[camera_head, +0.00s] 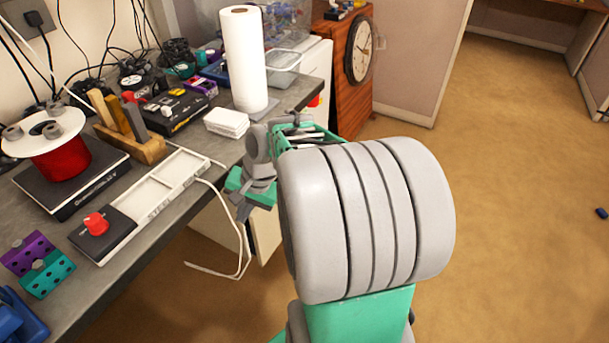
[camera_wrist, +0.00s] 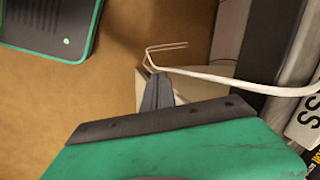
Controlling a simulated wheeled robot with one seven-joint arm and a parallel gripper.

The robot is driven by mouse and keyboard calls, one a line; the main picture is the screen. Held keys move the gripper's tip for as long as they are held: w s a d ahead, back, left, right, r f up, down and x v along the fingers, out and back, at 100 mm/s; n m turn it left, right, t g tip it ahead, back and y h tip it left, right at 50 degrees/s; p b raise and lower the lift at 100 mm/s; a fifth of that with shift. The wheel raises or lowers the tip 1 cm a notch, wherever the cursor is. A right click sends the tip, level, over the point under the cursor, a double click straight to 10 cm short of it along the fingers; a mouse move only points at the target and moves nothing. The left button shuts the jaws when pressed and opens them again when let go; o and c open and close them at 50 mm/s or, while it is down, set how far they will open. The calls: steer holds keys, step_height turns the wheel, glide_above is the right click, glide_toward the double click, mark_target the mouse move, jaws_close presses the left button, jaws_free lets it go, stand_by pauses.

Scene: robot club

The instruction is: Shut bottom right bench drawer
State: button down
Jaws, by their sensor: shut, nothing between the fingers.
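A cream drawer unit (camera_head: 267,232) shows under the bench, behind my gripper in the head view. A cream edge, probably of the drawer (camera_wrist: 143,88), lies beside the fingertips in the wrist view. How far the bottom right drawer stands out is hidden by my arm and the bench. My gripper (camera_head: 240,211) is low beside the bench's front edge. Its dark fingers (camera_wrist: 157,84) are together and empty in the wrist view. I cannot tell whether they touch the drawer.
The grey bench (camera_head: 150,215) carries a red spool (camera_head: 65,158), a paper towel roll (camera_head: 243,60) and tools. A white cable (camera_head: 236,262) hangs over its edge near my gripper and also shows in the wrist view (camera_wrist: 240,82). Brown floor (camera_head: 510,200) is mostly clear at right.

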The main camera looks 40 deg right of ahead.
steer(key=w+d+f+m+t+y, duration=0.2)
steer(key=d+f+m, duration=0.1)
steer(key=d+m, duration=0.85)
steer(key=s+d+m+t, duration=0.3)
steer(key=d+m, duration=0.2)
steer(key=d, duration=0.3)
steer(key=s+d+m+t, duration=0.3)
steer(key=d+m, duration=0.2)
steer(key=d, duration=0.4)
steer(key=x, duration=0.4)
steer(key=b+x, duration=0.1)
steer(key=x, duration=0.4)
steer(key=r+b+x, duration=0.1)
steer(key=x, duration=0.3)
steer(key=shift+w+a+f, duration=0.2)
steer(key=shift+w, duration=0.3)
steer(key=shift+h, duration=0.3)
